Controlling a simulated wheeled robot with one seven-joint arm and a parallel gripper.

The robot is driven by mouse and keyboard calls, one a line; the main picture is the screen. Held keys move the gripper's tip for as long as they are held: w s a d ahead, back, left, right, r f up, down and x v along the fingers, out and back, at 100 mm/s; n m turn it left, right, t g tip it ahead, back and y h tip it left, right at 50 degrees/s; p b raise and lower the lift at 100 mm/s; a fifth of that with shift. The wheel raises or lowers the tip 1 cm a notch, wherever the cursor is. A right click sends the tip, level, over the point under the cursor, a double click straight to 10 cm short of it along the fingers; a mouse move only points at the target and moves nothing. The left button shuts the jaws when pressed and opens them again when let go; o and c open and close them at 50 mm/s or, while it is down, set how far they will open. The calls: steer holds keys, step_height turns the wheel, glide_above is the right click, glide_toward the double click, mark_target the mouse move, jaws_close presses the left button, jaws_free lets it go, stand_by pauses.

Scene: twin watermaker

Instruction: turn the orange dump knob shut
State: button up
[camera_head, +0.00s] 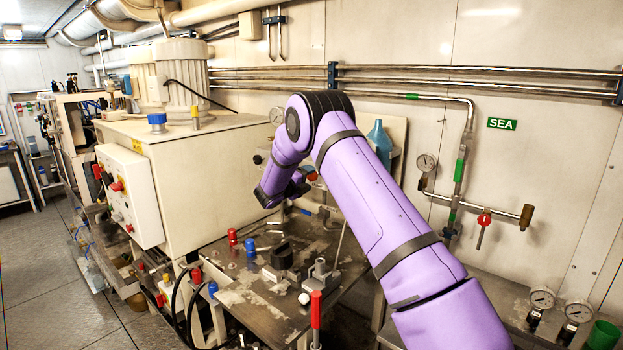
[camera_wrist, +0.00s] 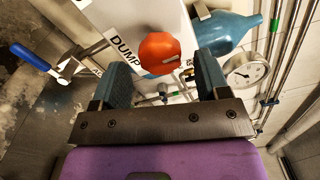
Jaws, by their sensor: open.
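The orange dump knob (camera_wrist: 159,53) shows in the wrist view, on a white panel (camera_wrist: 118,22) beside a label reading DUMP (camera_wrist: 127,52). My gripper (camera_wrist: 165,75) is open, with one dark finger on each side of the picture and the knob between and beyond their tips. I cannot tell whether either finger touches it. In the head view my purple arm reaches over the workbench, and my gripper is mostly hidden behind its wrist. A small orange-red spot by the wrist may be the knob, but it is too small to tell.
A blue bottle (camera_wrist: 225,32) and a pressure gauge (camera_wrist: 243,70) are close to the right finger. A blue-handled valve (camera_wrist: 35,57) lies to the left. Metal pipes (camera_wrist: 290,65) run along the right. The bench (camera_head: 245,290) carries several red and blue fittings.

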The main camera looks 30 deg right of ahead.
steer(key=v, duration=0.8)
steer(key=shift+r, duration=0.1)
steer(key=s+a+r+n+t+y, duration=0.1)
steer(key=a+r+n+t+y, duration=0.3)
steer(key=r+n+t+y, duration=0.75)
steer(key=s+a+r+n+g+y, duration=0.2)
steer(key=s+a+r+n, duration=0.2)
steer(key=s+r, duration=0.3)
steer(key=s+a+r+n+g+y, duration=0.2)
steer(key=s+a+r+n, duration=0.2)
steer(key=s+r+n, duration=0.15)
steer(key=s+a+n+g+y, duration=0.3)
steer(key=s+n, duration=0.4)
steer(key=s, duration=1.1)
steer(key=s+d+f+n+g, duration=0.1)
steer(key=s+f+n+g, duration=0.1)
steer(key=s, duration=0.9)
steer(key=s+d+f+n+g+h, duration=0.1)
steer(key=s+d+f+n+g, duration=0.1)
steer(key=s, duration=0.9)
step_height(320, 180, down, 3)
steer(key=n+g, duration=0.1)
steer(key=n, duration=0.2)
steer(key=shift+s+r, duration=0.25)
steer(key=shift+s, duration=0.1)
